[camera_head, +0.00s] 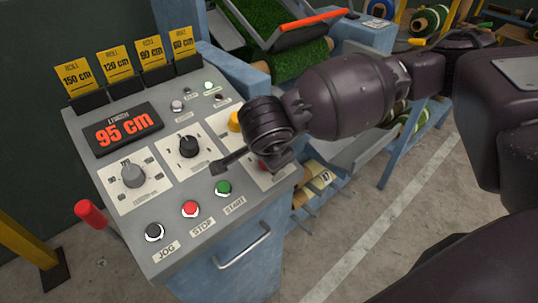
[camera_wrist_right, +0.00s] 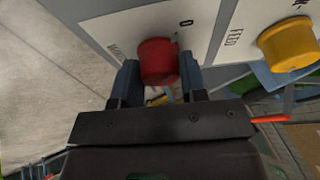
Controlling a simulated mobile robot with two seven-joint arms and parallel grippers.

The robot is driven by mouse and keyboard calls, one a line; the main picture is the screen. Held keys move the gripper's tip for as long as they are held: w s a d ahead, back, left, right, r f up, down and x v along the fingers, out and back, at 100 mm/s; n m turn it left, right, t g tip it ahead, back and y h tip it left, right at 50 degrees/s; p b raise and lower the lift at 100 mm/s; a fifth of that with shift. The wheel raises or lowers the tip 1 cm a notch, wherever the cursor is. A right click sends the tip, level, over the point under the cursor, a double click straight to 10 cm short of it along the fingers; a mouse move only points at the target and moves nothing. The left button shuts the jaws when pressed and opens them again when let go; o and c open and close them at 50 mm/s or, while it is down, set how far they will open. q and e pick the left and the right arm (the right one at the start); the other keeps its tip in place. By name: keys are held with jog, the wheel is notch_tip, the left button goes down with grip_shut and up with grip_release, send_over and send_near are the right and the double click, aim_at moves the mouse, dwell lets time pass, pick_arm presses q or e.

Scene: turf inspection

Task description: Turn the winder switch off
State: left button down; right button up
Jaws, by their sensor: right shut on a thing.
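The winder switch is a red knob (camera_wrist_right: 158,60) on the control panel (camera_head: 165,215). In the wrist view it sits between the two fingers of my right gripper (camera_wrist_right: 158,80), which is shut on it. A "0" mark shows just above it, and the label at its left is only partly legible. I cannot tell which way the knob points. In the head view my right gripper (camera_head: 259,166) reaches over the right side of the panel and hides most of the red knob. My left gripper is not in view.
A yellow knob (camera_wrist_right: 289,45) marked FEED is beside the red one. The panel also has a black knob (camera_head: 188,146), a grey knob (camera_head: 132,175), green START (camera_head: 223,188), red STOP (camera_head: 190,209) and black JOG (camera_head: 154,232) buttons. A red-topped lever (camera_head: 90,213) stands at the left.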

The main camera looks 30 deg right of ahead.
jog(key=shift+r, duration=0.1)
dwell(0.4)
jog(key=o, duration=0.9)
jog(key=p+v, duration=0.1)
jog(key=v, duration=0.9)
jog(key=shift+s+a+r, duration=0.1)
jog(key=shift+s+r, duration=0.15)
jog(key=shift+r, duration=0.05)
